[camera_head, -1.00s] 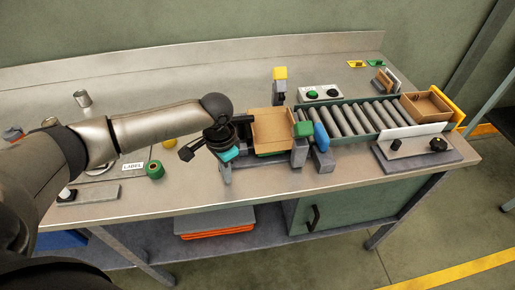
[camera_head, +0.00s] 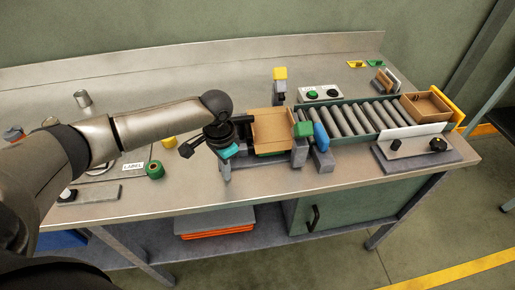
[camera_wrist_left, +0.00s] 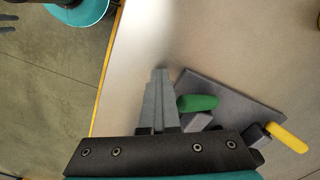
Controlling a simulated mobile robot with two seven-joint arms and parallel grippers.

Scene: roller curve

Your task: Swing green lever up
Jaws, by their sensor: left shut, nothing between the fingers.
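In the left wrist view a green lever (camera_wrist_left: 198,103) lies beside my fingers, on a grey block at the edge of a dark grey plate (camera_wrist_left: 240,105). My left gripper (camera_wrist_left: 159,75) is shut and empty, its fingertips just left of the green lever in that view. I cannot tell whether they touch it. In the head view my left gripper (camera_head: 226,172) points down, left of the open cardboard box. A green-topped grey post (camera_head: 303,129) stands right of that box; I cannot tell whether it is the same lever. My right gripper is not in view.
A yellow lever (camera_wrist_left: 287,137) sits beyond the green one. The cardboard box (camera_head: 272,128) stands at the left end of the roller conveyor (camera_head: 355,118). A blue lever (camera_head: 321,137) is close by. A green roll (camera_head: 155,170) lies left of my gripper. The front table edge is near.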

